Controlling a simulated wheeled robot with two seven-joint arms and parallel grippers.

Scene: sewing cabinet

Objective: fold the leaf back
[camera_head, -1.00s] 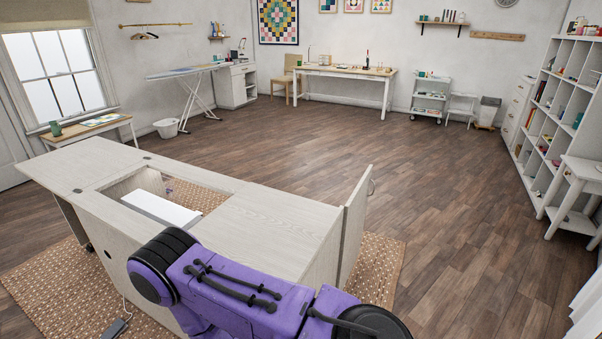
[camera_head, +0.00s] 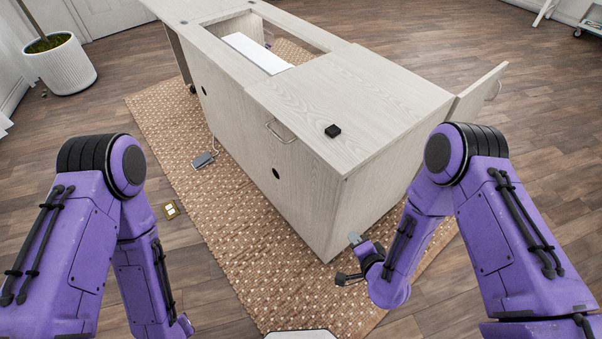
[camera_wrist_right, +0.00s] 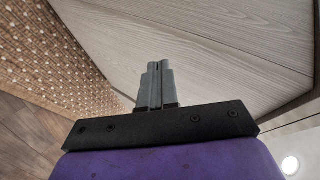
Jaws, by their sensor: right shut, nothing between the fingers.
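The pale wood sewing cabinet (camera_head: 300,165) stands on the rug. My right gripper (camera_head: 354,239) is low in front of the cabinet's near end, apart from the top panel. In the right wrist view its grey fingers (camera_wrist_right: 158,68) are together and empty, with pale wood (camera_wrist_right: 215,50) ahead. My left arm comes in at the left; its gripper is out of view.
A hinged panel (camera_head: 478,92) with a handle stands out at the cabinet's right. The well holds a white board (camera_head: 257,52). A grey pedal (camera_head: 203,160) lies on the woven rug (camera_head: 225,225). A potted plant (camera_head: 62,70) stands at upper left. Floor to the right is open.

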